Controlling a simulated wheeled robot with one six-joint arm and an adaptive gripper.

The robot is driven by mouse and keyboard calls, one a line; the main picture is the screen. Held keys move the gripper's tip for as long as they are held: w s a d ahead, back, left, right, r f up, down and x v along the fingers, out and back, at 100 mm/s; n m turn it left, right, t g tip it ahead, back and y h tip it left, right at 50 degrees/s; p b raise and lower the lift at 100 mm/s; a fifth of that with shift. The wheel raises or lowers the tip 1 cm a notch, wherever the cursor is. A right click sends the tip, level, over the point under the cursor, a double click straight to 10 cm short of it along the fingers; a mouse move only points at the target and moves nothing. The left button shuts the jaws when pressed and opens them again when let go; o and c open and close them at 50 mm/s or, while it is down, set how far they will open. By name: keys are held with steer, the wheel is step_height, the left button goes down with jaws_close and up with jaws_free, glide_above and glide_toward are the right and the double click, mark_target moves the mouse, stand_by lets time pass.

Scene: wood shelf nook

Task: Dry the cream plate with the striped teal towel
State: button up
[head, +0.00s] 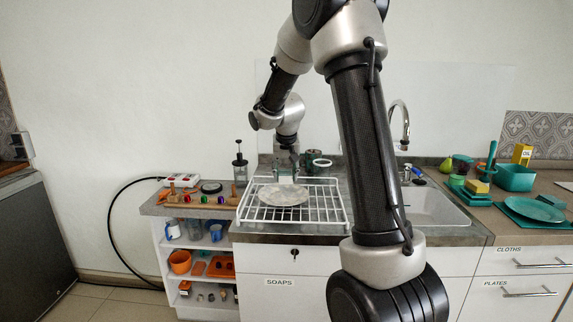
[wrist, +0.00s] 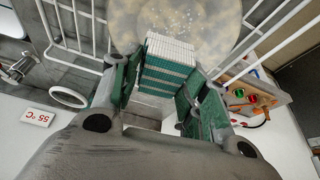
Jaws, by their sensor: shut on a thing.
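The cream plate (head: 283,195) lies on the white wire rack (head: 330,213) beside the sink. In the wrist view the plate (wrist: 205,18) is at the top, speckled with what look like water drops. My gripper (head: 286,174) is just above the plate's far side. In the wrist view my gripper (wrist: 160,85) is shut on the striped teal towel (wrist: 168,66), a folded white and teal block between its fingers. The towel's end overlaps the plate in that view; I cannot tell whether they touch. The towel is hard to make out in the head view.
A sink (head: 433,208) with a tap (head: 401,120) is right of the rack. A low shelf with a rack of coloured items (head: 198,199) is on the left. A teal plate (head: 535,209) and bin (head: 515,177) are at right.

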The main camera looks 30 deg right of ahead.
steer(key=shift+r, duration=1.4)
